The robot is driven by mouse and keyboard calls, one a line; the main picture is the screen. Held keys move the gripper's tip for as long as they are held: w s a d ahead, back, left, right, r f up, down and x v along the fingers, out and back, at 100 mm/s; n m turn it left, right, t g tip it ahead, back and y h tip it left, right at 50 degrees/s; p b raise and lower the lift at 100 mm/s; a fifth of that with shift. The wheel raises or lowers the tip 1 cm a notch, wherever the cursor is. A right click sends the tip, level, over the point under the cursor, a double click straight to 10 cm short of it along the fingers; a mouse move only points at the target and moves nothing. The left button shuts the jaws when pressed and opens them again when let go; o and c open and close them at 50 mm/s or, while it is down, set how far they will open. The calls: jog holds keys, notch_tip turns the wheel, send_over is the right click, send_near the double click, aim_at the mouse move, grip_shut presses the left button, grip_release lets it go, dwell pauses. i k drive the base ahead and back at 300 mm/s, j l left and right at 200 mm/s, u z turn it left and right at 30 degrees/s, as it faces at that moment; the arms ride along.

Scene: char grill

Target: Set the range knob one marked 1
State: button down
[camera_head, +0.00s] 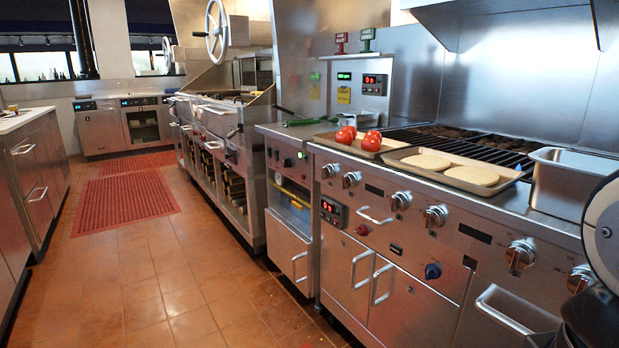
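The char grill's steel front panel (455,250) carries a row of silver range knobs. From left to right they include a first knob (329,170), a second knob (351,180), a third knob (401,201), a fourth knob (435,216) and a knob farther right (520,255), with another knob (580,278) at the right edge. Their markings are too small to read, so I cannot tell which is marked 1. A blue knob (432,271) and a red button (362,229) sit lower. Parts of my arm show at the right edge; my gripper is not in view.
Tomatoes (371,142) lie on a tray, and flat round breads (472,176) on another tray. A steel pan (574,185) stands right. Door handles (382,284) and a long handle (502,311) jut from the front.

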aim_at(328, 172)
jog(key=i+j+u, duration=0.35)
jog(key=i+j, duration=0.4)
